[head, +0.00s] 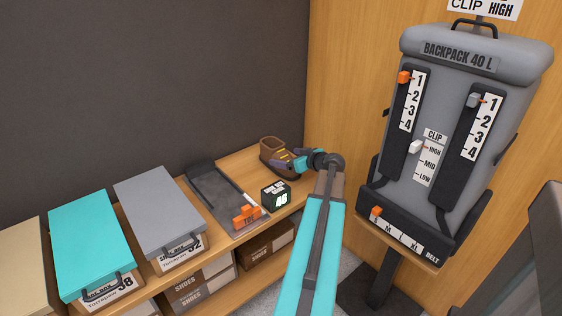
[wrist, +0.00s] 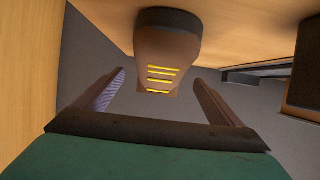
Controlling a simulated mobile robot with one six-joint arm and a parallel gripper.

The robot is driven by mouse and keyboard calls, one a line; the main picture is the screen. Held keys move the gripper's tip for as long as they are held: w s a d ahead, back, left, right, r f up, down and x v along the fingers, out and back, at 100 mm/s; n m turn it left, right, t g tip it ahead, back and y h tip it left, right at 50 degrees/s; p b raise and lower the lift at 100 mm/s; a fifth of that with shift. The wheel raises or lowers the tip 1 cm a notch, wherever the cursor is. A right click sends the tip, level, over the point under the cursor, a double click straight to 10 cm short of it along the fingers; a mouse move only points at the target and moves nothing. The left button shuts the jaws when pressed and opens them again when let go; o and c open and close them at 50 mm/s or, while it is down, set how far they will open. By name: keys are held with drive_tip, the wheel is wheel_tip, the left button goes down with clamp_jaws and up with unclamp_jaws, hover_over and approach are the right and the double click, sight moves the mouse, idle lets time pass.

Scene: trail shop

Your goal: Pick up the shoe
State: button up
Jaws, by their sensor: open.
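A brown shoe (head: 276,157) with yellow laces stands on the wooden shelf top at the back right, close to the corner. In the wrist view the shoe (wrist: 165,62) shows upside down, its toe between the two fingers and its dark sole at the top. My gripper (head: 296,158) is at the shoe's right side in the head view. In the wrist view my gripper (wrist: 160,82) is open, with a gap between each finger and the shoe. Part of the shoe's toe is hidden behind my gripper in the head view.
A black block marked 46 (head: 275,195) stands just in front of the shoe. A grey foot-measuring tray (head: 207,187) with an orange slider lies to its left. Several shoe boxes, one grey (head: 160,210), stand further left. A grey backpack (head: 440,150) stands at right.

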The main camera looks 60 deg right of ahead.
drive_tip(key=shift+p+x, duration=0.3)
drive_tip(key=shift+x, duration=2.35)
drive_tip(key=shift+s, duration=0.1)
drive_tip(key=c, duration=1.4)
